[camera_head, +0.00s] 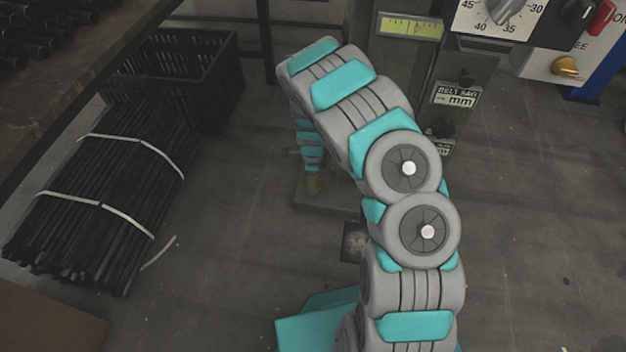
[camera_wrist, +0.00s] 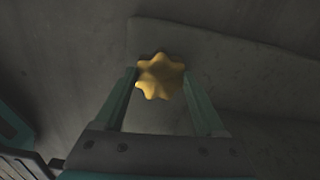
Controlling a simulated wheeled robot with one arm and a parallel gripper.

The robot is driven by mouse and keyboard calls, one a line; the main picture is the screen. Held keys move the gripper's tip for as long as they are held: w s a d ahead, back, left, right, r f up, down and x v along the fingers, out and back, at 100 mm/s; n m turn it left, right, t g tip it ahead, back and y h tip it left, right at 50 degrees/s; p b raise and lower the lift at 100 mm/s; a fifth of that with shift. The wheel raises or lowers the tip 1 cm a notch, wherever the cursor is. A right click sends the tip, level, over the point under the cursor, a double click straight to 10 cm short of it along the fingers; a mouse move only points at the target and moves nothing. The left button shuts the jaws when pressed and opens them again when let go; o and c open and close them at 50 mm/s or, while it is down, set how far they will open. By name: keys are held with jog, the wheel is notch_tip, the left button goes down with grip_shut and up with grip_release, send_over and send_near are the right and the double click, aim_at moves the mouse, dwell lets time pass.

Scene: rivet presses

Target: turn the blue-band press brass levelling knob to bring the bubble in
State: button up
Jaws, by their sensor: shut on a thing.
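A brass star-shaped knob (camera_wrist: 160,76) sits between the two teal fingers of my gripper (camera_wrist: 159,82) in the wrist view. The gripper is shut on it at the fingertips. A yellow-green level window (camera_head: 410,26) is on the grey press column at the top. Its bubble is too small to make out. No blue band shows clearly on this column.
A black crate (camera_head: 215,60) and a bundle of dark rods (camera_head: 95,200) lie on the floor at left. A dial panel (camera_head: 500,14) and a panel with a yellow knob (camera_head: 565,66) are at upper right.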

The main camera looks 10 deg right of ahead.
jog(key=o, duration=1.3)
notch_tip(320, 180, up, 8)
jog(key=shift+f+p, duration=0.1)
jog(key=shift+p, duration=0.35)
